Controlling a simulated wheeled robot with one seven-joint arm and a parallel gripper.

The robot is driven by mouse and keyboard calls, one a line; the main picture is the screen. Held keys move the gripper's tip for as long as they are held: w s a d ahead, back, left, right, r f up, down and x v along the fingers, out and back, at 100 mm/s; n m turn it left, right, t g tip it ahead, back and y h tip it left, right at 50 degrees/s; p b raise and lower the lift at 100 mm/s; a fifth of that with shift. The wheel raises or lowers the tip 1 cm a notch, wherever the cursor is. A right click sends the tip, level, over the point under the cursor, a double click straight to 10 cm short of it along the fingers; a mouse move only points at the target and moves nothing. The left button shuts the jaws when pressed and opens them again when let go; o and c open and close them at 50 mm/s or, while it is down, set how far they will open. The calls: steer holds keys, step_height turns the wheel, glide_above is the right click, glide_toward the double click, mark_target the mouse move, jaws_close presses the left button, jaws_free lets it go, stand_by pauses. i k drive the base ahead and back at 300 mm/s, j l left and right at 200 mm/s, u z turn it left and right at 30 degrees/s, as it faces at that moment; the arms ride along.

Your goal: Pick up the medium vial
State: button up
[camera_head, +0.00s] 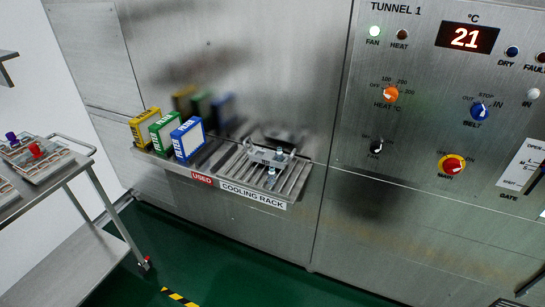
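Small clear vial-like pieces stand on the cooling rack (294,180), one toward the back (279,154) and one in front of it (270,175). They are too small to tell their sizes, so I cannot say which is the medium vial. A pale metal holder (258,152) sits beside them on the rack. At the left, a tray (48,167) on a cart carries a purple piece (11,137) and a red piece (35,150), also too small to identify surely.
Yellow (145,128), green (165,133) and blue (187,139) boxes stand left of the rack, above a red USED label. The steel tunnel panel with knobs and a display (467,38) reading 21 fills the right. A metal cart (90,175) stands left. Green floor (210,260) is open in front.

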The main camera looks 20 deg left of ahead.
mark_target(271, 173)
steer(key=i+j+u, duration=0.2)
steer(key=u, duration=0.25)
steer(key=i+j+u, duration=0.1)
steer(key=u, duration=0.4)
steer(key=i+u, duration=0.3)
steer(key=u, duration=0.15)
steer(key=i+u, duration=0.2)
steer(key=u, duration=0.3)
steer(key=i+l+u, duration=0.2)
steer(key=u, duration=0.25)
